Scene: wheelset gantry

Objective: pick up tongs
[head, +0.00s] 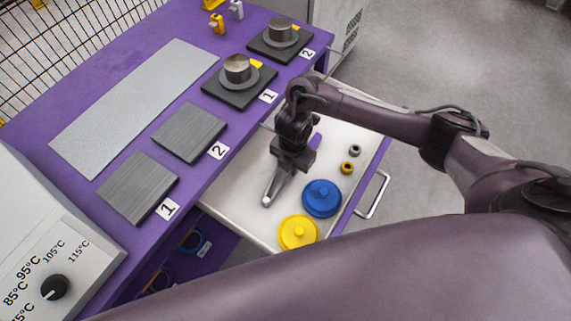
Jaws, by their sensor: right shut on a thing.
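The tongs (272,190) are a slim grey metal tool in the open white drawer, pointing toward the lower left. My right gripper (289,168) is over the drawer, directly at the upper end of the tongs, and is shut on them. The gripper body hides that upper end. I cannot tell whether the tongs touch the drawer floor. My left gripper is not in view.
The drawer (241,212) also holds a blue round piece (321,198), a yellow round piece (298,233) and two small rings. A purple table (120,80) carries numbered dark plates and a grey sheet (135,105). A control box (50,255) stands at lower left.

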